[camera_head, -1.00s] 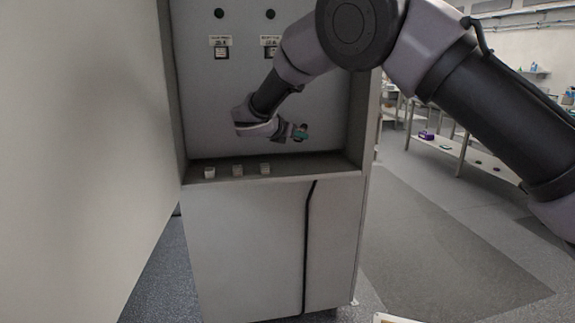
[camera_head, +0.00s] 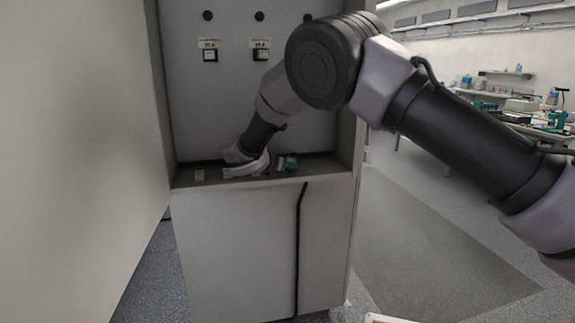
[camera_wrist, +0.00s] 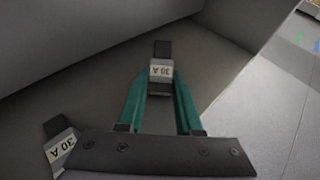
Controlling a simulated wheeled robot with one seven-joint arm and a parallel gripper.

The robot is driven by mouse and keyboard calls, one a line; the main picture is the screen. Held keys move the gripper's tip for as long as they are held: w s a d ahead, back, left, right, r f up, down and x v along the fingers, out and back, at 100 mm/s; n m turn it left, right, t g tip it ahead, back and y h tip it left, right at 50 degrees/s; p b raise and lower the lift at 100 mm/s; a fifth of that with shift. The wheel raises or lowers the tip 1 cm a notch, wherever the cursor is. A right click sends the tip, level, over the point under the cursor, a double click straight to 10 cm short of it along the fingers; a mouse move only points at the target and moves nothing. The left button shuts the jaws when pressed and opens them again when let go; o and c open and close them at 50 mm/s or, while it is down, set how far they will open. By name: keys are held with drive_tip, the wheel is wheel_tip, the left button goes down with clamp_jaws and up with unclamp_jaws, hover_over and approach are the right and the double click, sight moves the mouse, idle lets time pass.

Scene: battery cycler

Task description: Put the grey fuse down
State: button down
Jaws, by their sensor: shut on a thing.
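My gripper (camera_wrist: 160,84) has teal fingers and is shut on a grey fuse (camera_wrist: 161,68) with a white label reading 30 A. The held fuse is low over the cabinet's dark shelf (camera_head: 325,168); I cannot tell whether it touches it. In the head view, my gripper (camera_head: 290,162) is down at the shelf, and the fuse is too small to make out there. Another fuse (camera_wrist: 60,141) labelled 30 A stands at the lower left of the wrist view, partly covered by the gripper body.
In the head view a small light fuse (camera_head: 199,175) stands at the shelf's left, with another light piece beside my wrist. Labelled sockets (camera_head: 209,54) are on the back panel above. The cabinet's side walls bound the shelf. Benches stand at the far right.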

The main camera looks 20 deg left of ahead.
drive_tip(key=c, duration=0.6)
unclamp_jaws()
drive_tip(key=shift+s+a+r, duration=0.1)
drive_tip(key=shift+s+r, duration=0.05)
drive_tip(key=shift+r, duration=0.05)
drive_tip(key=v, duration=1.1)
drive_tip(key=shift+s+r, duration=0.1)
drive_tip(key=shift+s, duration=0.25)
